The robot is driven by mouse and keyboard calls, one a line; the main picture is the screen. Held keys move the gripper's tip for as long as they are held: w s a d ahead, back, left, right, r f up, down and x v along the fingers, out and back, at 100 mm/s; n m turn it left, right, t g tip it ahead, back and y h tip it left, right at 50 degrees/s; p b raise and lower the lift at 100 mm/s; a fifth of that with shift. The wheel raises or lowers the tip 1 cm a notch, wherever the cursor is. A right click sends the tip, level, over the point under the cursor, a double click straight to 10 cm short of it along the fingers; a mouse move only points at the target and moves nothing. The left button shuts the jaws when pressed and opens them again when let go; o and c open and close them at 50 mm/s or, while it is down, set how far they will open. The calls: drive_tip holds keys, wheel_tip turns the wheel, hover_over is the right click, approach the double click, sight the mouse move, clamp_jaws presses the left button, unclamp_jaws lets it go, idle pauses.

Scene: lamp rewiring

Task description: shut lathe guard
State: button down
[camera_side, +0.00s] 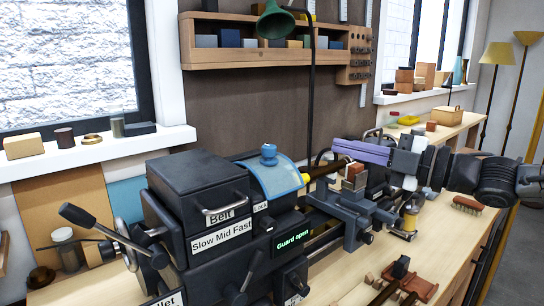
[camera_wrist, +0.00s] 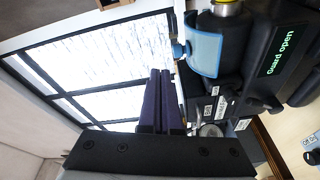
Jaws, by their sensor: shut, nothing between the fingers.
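The black lathe (camera_side: 205,200) stands on the bench, and its display (camera_side: 291,240) reads "Guard open". The lathe guard (camera_side: 277,180) is a curved, clear blue shield at the right end of the headstock. A round blue knob (camera_side: 268,155) stands on top of it. In the wrist view the guard (camera_wrist: 205,54) is at upper right, with its knob (camera_wrist: 180,49) close to the fingertips. My gripper (camera_side: 322,144) has purple fingers, shut and empty, pointing left toward the guard from the right. The fingers (camera_wrist: 160,73) look apart from the knob.
A green lamp shade (camera_side: 274,22) on a dark stem rises behind the lathe. The tool carriage (camera_side: 350,205) sits below my fingers. Tools (camera_side: 400,280) lie on the bench front. A wall shelf (camera_side: 230,60) hangs behind.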

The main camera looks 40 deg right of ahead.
sight(272, 174)
drive_tip(key=w+a+f+n+g+y, duration=0.1)
drive_tip(key=w+a+n+y, duration=0.1)
drive_tip(key=w+a, duration=0.1)
drive_tip(key=w+a+f+n+g+y, duration=0.1)
drive_tip(key=w+a+n, duration=0.1)
drive_tip(key=w+a, duration=0.1)
drive_tip(key=w+a+f+n+y, duration=0.1)
drive_tip(key=w+a+n+y, duration=0.1)
drive_tip(key=w+a+n, duration=0.1)
drive_tip(key=shift+w+a+f+g+y, duration=0.1)
drive_tip(key=shift+w+a+g+y, duration=0.15)
drive_tip(key=shift+w, duration=0.4)
drive_tip(key=shift+w+a+f+g+y, duration=0.15)
drive_tip(key=shift+w+a, duration=0.15)
drive_tip(key=shift+w, duration=0.35)
drive_tip(key=shift+w+d, duration=0.2)
drive_tip(key=shift+d, duration=0.7)
drive_tip(key=shift+w+d, duration=0.15)
drive_tip(key=shift+d, duration=0.7)
drive_tip(key=shift+r, duration=0.1)
drive_tip(key=d, duration=1.2)
drive_tip(key=shift+d, duration=0.1)
